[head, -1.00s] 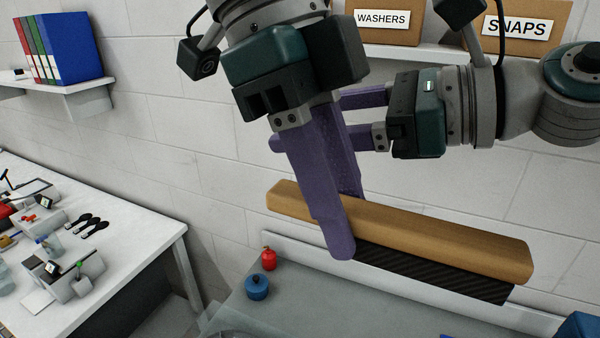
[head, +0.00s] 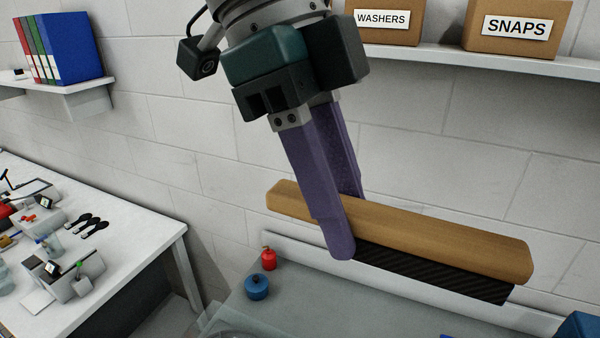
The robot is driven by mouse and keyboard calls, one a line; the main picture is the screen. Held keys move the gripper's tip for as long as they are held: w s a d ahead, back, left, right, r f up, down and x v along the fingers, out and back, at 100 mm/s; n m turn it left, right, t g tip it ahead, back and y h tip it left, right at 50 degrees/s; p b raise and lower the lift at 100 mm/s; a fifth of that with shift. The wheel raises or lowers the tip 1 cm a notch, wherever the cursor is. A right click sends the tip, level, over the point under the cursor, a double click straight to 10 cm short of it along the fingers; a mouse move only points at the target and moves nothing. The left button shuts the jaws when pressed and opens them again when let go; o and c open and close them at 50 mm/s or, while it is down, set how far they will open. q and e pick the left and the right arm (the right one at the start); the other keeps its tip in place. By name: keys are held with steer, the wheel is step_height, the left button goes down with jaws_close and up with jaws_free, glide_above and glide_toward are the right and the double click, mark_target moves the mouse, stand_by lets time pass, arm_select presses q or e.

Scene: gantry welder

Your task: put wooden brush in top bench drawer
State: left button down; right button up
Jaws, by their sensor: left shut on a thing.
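The wooden brush (head: 440,236) has a long tan wooden back and dark bristles underneath. It hangs in the air above the grey bench (head: 300,302), slanting down to the right. My left gripper (head: 345,225) comes from above, with its purple fingers shut across the brush's left half. The near finger hides a strip of the brush. No bench drawer shows in this view. My right gripper is out of view.
A red canister (head: 268,259) and a blue pot (head: 257,287) stand on the bench below the brush. A white table (head: 140,232) with small items is at left. Boxes marked WASHERS (head: 383,24) and SNAPS (head: 517,27) sit on a shelf above.

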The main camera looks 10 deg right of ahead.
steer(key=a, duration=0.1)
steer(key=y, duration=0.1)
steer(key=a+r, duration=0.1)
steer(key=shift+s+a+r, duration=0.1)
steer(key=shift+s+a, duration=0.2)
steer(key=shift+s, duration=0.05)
